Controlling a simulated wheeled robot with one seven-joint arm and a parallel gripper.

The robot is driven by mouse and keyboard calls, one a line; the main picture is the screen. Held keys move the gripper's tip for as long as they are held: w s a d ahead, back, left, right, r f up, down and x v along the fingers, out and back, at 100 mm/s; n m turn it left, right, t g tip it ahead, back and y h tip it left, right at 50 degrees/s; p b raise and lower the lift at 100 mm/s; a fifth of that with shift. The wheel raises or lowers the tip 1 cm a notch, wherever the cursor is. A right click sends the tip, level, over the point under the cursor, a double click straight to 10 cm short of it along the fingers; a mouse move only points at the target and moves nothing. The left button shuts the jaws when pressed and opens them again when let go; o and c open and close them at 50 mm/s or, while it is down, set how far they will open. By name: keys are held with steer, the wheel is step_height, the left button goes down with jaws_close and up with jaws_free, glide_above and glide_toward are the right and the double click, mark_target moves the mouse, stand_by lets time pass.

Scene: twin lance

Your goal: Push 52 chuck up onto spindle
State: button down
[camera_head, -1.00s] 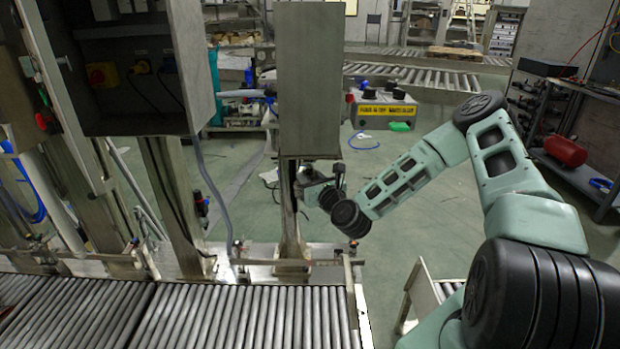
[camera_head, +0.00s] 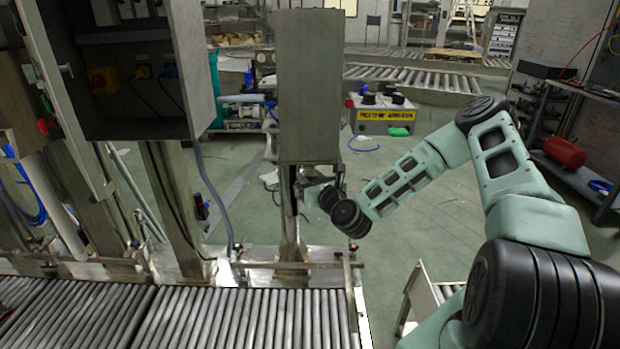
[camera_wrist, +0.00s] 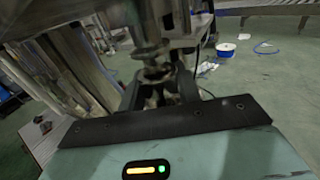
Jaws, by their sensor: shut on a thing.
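My gripper (camera_wrist: 165,92) shows in the wrist view, with its dark fingers closed around a small metal part, which looks like the chuck (camera_wrist: 157,74). A round metal flange and shaft, apparently the spindle (camera_wrist: 150,47), stands directly above it. I cannot tell whether the chuck touches the spindle or a gap is left. In the head view my gripper (camera_head: 318,184) reaches in from the right, just under a tall grey box-shaped head (camera_head: 309,85). There the chuck and spindle are mostly hidden by the box, the post and my wrist.
A metal post (camera_head: 291,220) stands close behind my gripper. A roller conveyor (camera_head: 230,318) runs along the front left. A dark control cabinet (camera_head: 140,75) hangs at the left. Open green floor (camera_head: 430,215) lies under my arm.

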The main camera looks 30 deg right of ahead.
steer(key=shift+f+b, duration=0.65)
steer(key=shift+b, duration=0.05)
steer(key=shift+f, duration=0.15)
steer(key=s+a+f+y, duration=0.1)
steer(key=s+a+f, duration=0.4)
steer(key=s+f, duration=0.2)
steer(key=s+a+f+n+y, duration=0.1)
steer(key=s+a+f, duration=0.4)
steer(key=s, duration=0.6)
steer(key=shift+a+f, duration=0.25)
steer(key=shift+f, duration=0.7)
steer(key=shift+w, duration=0.1)
